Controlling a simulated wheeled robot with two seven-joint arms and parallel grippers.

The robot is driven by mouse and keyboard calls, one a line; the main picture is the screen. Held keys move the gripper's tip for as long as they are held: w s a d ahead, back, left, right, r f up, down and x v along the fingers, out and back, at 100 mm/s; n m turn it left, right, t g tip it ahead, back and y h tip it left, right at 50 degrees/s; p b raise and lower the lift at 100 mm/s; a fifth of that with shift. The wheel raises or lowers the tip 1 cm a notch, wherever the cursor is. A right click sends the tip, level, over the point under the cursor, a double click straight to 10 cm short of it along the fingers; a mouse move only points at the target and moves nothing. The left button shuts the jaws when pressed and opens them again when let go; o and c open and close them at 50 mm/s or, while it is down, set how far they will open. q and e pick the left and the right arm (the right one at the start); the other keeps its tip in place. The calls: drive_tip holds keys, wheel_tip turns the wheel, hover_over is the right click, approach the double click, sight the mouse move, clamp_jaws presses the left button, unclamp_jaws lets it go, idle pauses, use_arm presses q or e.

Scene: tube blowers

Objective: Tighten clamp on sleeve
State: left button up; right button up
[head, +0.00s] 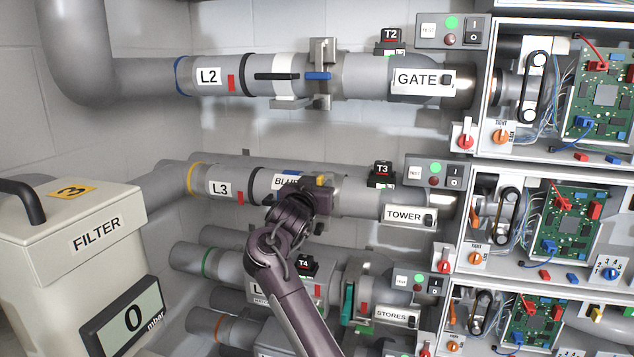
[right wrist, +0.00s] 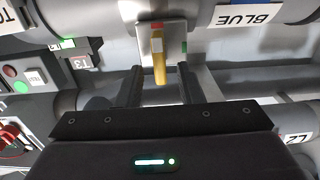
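The clamp (head: 336,188) sits on the L3 pipe row, right of the sleeve labelled BLUE (head: 286,180). Its yellow lever (head: 321,180) shows just past my right gripper (head: 314,200), which hides part of the clamp and the label. In the right wrist view, the yellow lever (right wrist: 159,66) hangs from a pale metal clamp plate (right wrist: 172,40). My right gripper (right wrist: 160,82) has its two dark fingers apart, one on each side of the lever's lower end, with gaps on both sides. My left gripper is not in view.
Above, the L2 row has a clamp with a blue lever (head: 317,76). Below, the L4 row has a green-levered clamp (head: 348,300). A filter box (head: 98,234) stands at left. Open control boxes with circuit boards (head: 578,215) line the right. T3 (head: 382,170) stands near the clamp.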

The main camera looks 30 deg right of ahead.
clamp_jaws()
drive_tip(key=shift+f, duration=0.1)
drive_tip(key=m+b, duration=0.5)
drive_tip(key=m, duration=0.1)
drive_tip(key=f+m+b, duration=0.1)
drive_tip(key=m+b, duration=0.4)
drive_tip(key=s+m+b, duration=0.1)
drive_tip(key=m+b, duration=0.3)
drive_tip(key=m, duration=0.2)
drive_tip(key=shift+d+f+m+b, duration=0.2)
drive_tip(key=shift+d+m+b, duration=0.1)
drive_tip(key=shift+d+b, duration=0.1)
drive_tip(key=shift+m, duration=0.3)
idle(0.4)
